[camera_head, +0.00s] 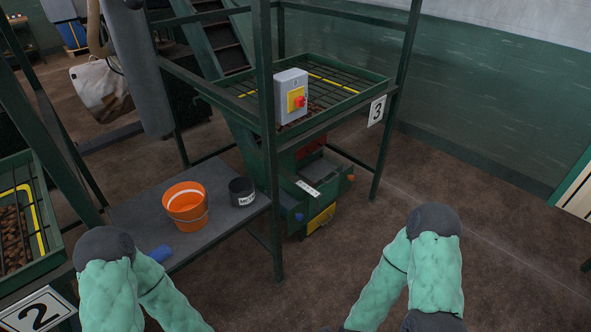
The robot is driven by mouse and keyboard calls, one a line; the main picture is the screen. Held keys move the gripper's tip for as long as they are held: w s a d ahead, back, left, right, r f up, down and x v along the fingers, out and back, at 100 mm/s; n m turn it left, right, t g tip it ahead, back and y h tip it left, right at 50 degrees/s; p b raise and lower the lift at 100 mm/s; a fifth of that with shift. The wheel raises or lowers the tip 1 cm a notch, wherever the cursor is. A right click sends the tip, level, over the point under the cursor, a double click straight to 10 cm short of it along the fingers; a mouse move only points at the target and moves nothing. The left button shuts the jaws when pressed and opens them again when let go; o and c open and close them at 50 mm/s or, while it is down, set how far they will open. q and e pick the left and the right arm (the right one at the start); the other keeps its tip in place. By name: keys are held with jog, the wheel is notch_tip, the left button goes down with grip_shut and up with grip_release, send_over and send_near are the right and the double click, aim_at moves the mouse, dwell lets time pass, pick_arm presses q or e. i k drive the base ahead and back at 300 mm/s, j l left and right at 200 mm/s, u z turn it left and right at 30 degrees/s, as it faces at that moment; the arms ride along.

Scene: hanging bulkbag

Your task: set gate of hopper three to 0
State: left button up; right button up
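Hopper three is the green grated bin (347,112) on a green frame, marked by a white "3" plate (376,111). Below it is a green chute housing with a pale marked strip (307,188), a yellow part (321,218), an orange knob (350,178) on its right and a blue knob (299,217) on its left. The strip's markings are too small to read, so I cannot tell the gate's setting. Both my green-sleeved arms reach in at the bottom, and their forearms run out of the lower edge. Neither gripper is in view.
A grey box with a red switch (299,101) is on the hopper's near side. A grey bench (217,226) left of the chute bears an orange bucket (186,205) and a dark cup (242,191). Hopper two's plate (38,312) is at lower left. Floor right of the chute is clear.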

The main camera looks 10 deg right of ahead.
aim_at(315, 171)
jog(key=i+l+u, duration=0.1)
jog(key=l, duration=0.25)
jog(key=i+l+u, duration=0.15)
jog(key=i+l, duration=0.15)
jog(key=i+l+u, duration=0.1)
jog(key=l, duration=0.4)
jog(key=i+l+u, duration=0.15)
jog(key=l, duration=0.25)
jog(key=i+l+u, duration=0.1)
jog(key=l, duration=0.35)
jog(key=i+l+u, duration=0.15)
jog(key=l, duration=0.3)
jog(key=i+l, duration=0.2)
jog(key=l, duration=0.2)
jog(key=i+l, duration=0.2)
jog(key=l, duration=0.15)
jog(key=i+l, duration=0.15)
jog(key=l, duration=0.25)
jog(key=i+l, duration=0.2)
jog(key=l, duration=0.2)
jog(key=i+l, duration=0.2)
jog(key=l, duration=0.15)
